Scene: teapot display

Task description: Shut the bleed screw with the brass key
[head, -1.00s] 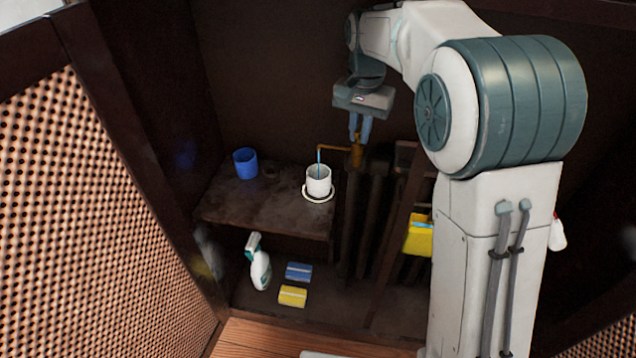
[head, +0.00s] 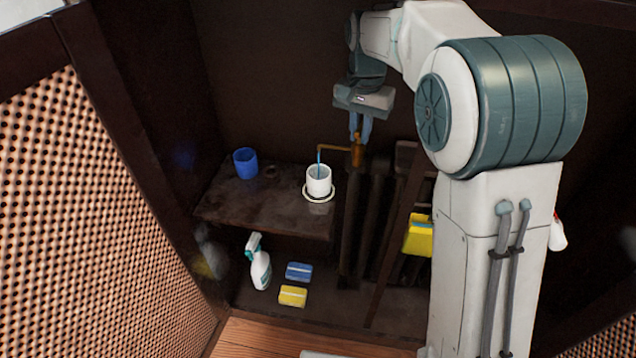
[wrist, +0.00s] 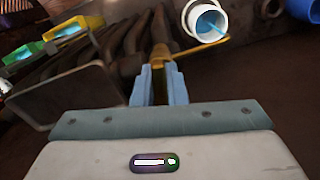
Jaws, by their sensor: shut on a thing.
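My gripper (head: 360,130) points down over the brass bleed fitting (head: 357,156), its fingers shut on the brass key (wrist: 160,88). The key shows only as a narrow brownish strip between the fingers, and its lower end is hard to make out. A thin brass spout (head: 332,148) runs left from the fitting. A thin blue stream (head: 318,160) hangs from the spout's end into the white cup (head: 318,187). In the wrist view the cup (wrist: 190,18) has blue liquid inside. The screw itself is hidden under the gripper.
A blue cup (head: 245,163) stands at the left of the dark shelf (head: 260,205). Dark radiator columns (head: 350,230) run below the fitting. A yellow container (head: 419,238) hangs at the right. A spray bottle (head: 260,268) and two sponges (head: 293,296) are on the lower level.

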